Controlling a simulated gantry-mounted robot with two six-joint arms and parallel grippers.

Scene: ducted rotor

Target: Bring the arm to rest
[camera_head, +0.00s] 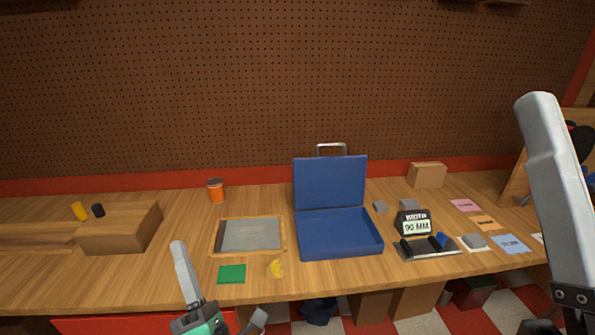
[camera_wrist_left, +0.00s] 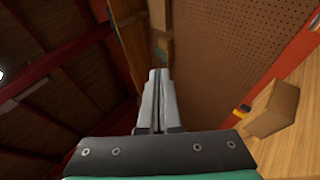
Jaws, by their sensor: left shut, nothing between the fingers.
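My left gripper (camera_head: 178,247) is in front of the bench in the head view, with its finger pointing up and its teal body at the bottom edge. In the left wrist view its two grey fingers (camera_wrist_left: 160,75) lie together, shut and empty. It touches nothing that I can see. My right gripper (camera_head: 538,100) fills the right side of the head view, close to the camera. Only a large grey finger and its dark mount show, so I cannot tell if it is open or shut.
An open blue case (camera_head: 340,248) stands mid-bench. Left of it are a framed grey plate (camera_head: 250,235), a green square (camera_head: 232,274), a yellow piece (camera_head: 276,268), an orange cup (camera_head: 216,191) and a wooden block (camera_head: 120,232). A 90 MM display (camera_head: 415,226) and coloured cards (camera_head: 510,243) lie right.

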